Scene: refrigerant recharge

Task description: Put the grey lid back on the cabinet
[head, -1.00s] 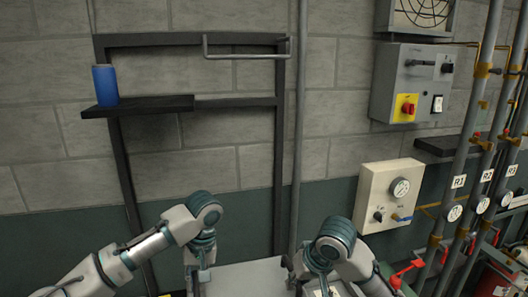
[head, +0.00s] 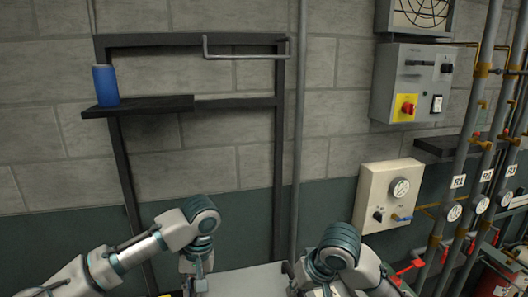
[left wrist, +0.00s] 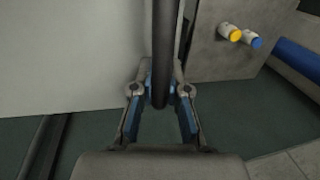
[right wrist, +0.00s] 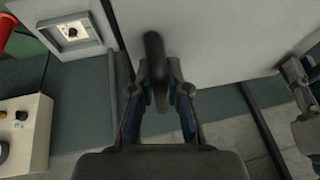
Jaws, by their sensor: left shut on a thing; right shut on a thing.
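The grey lid (head: 245,283) is a flat light panel at the bottom edge of the head view, between my two arms. It also fills the upper left of the left wrist view (left wrist: 75,60) and the upper right of the right wrist view (right wrist: 225,35). My left gripper (left wrist: 160,92) is shut on a dark bar handle (left wrist: 165,45) of the lid. My right gripper (right wrist: 159,92) is shut on another dark handle (right wrist: 154,60). A grey box-like body (left wrist: 215,65) with yellow and blue knobs stands beside the lid; I cannot tell whether it is the cabinet.
A blue cylinder (head: 105,86) stands on a black wall shelf (head: 140,106). A switch box (head: 410,80), a gauge box (head: 385,195) and labelled pipes (head: 465,150) occupy the right side. The wall between the shelf and boxes is mostly bare.

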